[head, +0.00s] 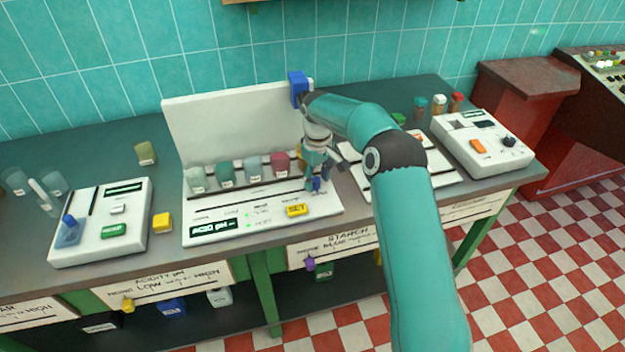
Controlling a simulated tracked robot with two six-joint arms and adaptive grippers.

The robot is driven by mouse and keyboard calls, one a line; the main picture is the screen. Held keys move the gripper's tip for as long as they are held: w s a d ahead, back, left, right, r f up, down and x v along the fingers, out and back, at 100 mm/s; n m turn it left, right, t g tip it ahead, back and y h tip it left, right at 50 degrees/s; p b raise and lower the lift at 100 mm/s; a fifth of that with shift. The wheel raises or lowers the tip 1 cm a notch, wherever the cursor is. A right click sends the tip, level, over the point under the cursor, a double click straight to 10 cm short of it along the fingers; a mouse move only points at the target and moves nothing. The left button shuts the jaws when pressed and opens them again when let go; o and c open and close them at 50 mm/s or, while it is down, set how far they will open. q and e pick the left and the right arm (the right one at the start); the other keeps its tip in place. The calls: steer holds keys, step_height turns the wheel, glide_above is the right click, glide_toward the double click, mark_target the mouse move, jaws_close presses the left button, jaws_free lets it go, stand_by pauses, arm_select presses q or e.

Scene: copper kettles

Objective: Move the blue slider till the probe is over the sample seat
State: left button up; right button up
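The white acid pH station (262,225) stands on the bench, with an upright white back panel (235,125). A small blue knob (317,185), which looks like the slider, sits at the right end of the slot on its front. My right gripper (317,181) points down at this knob, its fingers close around it; whether they grip it is too small to tell. A larger blue block (298,88) sits at the panel's top right. Below it my arm hides the probe, if it is there. Sample cups, including a red one (280,162), stand in a row left of my gripper. My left gripper is out of view.
A yellow SET button (297,210) lies just in front of the slot. A white device (100,222) and a yellow cube (162,223) are to the left. Another white device (482,142) stands at the right, with small jars (438,104) behind it.

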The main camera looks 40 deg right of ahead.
step_height(320, 180, up, 12)
stand_by(0.6)
steer(key=shift+a+f, duration=0.1)
steer(key=shift+f, duration=0.05)
stand_by(0.4)
